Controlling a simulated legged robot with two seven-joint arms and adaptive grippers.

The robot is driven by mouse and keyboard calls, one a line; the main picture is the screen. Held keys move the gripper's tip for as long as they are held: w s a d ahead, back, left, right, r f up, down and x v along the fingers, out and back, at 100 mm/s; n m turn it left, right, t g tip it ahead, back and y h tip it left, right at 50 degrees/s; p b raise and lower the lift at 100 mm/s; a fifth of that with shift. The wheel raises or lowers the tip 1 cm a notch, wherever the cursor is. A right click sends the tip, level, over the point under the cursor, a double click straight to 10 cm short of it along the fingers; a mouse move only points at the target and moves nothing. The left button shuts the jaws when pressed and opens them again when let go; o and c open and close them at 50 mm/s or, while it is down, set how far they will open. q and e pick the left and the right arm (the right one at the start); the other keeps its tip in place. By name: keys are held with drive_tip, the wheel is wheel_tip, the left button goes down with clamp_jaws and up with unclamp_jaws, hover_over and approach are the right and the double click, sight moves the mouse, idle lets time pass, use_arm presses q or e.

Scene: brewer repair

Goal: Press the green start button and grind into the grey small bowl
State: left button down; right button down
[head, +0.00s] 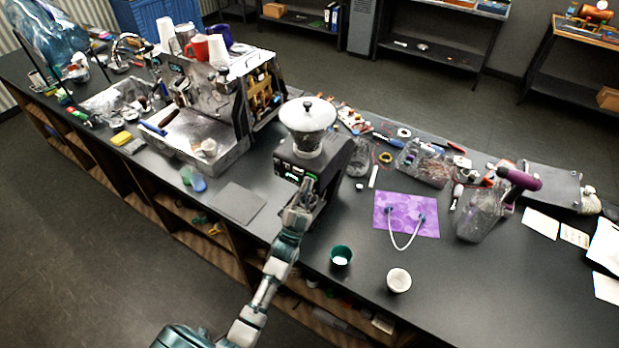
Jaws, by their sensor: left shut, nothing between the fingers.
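The grinder (332,158) stands on the dark counter with a clear hopper (307,122) on top. Its front panel (294,170) shows small green lit marks; I cannot single out the start button. My left gripper (306,186) is at the grinder's front, just below the panel, with its fingers shut and empty. I cannot tell whether it touches the grinder. The gripper and arm hide the grinder's lower front, and no grey small bowl shows there. A small green bowl (341,251) and a small whitish bowl (398,281) stand on the counter to the right. My right gripper is out of view.
An espresso machine (216,110) with cups on top stands left of the grinder. A flat dark grey pad (238,204) lies left of my arm. The counter's right front is clear.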

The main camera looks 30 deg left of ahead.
use_arm(q)
drive_tip(key=shift+w+d, duration=0.2)
drive_tip(key=shift+d, duration=0.1)
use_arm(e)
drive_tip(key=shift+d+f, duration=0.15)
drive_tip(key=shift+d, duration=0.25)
use_arm(q)
drive_tip(key=shift+s+a, duration=0.1)
drive_tip(key=shift+a, duration=0.05)
drive_tip(key=shift+s+a+f, duration=0.1)
drive_tip(key=shift+s+a, duration=0.35)
drive_tip(key=shift+s, duration=0.2)
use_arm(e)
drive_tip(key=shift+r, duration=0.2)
use_arm(q)
drive_tip(key=s+p, duration=0.2)
drive_tip(key=s, duration=0.3)
drive_tip(key=shift+a, duration=0.2)
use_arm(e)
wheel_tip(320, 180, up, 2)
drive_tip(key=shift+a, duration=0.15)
